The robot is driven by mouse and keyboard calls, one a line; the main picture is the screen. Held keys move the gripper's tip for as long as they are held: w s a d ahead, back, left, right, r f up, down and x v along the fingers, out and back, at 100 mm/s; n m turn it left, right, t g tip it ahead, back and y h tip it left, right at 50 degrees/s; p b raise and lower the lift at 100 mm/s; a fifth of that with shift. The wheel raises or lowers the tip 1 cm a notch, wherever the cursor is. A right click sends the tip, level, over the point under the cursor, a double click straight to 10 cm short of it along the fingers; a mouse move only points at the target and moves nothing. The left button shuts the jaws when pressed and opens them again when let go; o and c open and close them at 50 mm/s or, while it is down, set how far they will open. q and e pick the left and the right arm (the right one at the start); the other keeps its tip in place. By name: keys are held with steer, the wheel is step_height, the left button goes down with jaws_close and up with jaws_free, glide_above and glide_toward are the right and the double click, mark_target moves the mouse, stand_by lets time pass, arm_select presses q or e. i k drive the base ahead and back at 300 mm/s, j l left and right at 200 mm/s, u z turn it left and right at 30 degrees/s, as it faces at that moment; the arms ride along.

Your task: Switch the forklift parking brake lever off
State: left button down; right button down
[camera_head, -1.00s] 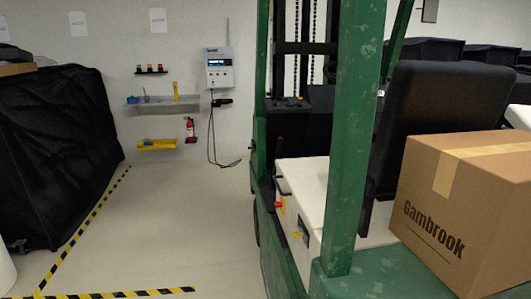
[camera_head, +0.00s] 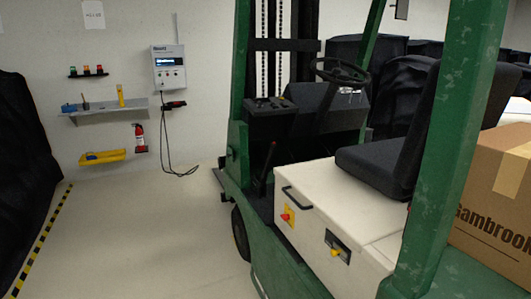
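The green forklift (camera_head: 290,270) stands at the centre and right, seen from its side. A thin dark lever with a reddish tip (camera_head: 269,158) stands in the footwell, in front of the pale seat box (camera_head: 330,195); it looks like the parking brake lever, tilted slightly, but I cannot tell its setting. A red knob (camera_head: 288,217) on a yellow plate and a yellow handle (camera_head: 337,251) on a dark plate sit on the box's side. Neither of my grippers shows.
The forklift's black seat (camera_head: 385,165), steering wheel (camera_head: 340,72) and green rear post (camera_head: 450,140) surround the cab. A cardboard box (camera_head: 490,210) sits behind the post. Black covered cargo (camera_head: 25,170) stands at left. The floor (camera_head: 150,240) between is clear.

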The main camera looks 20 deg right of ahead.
mark_target(263, 179)
steer(key=i+j, duration=0.15)
steer(key=i, duration=0.5)
steer(key=i+j, duration=0.15)
steer(key=i, duration=0.55)
steer(key=l+z, duration=0.05)
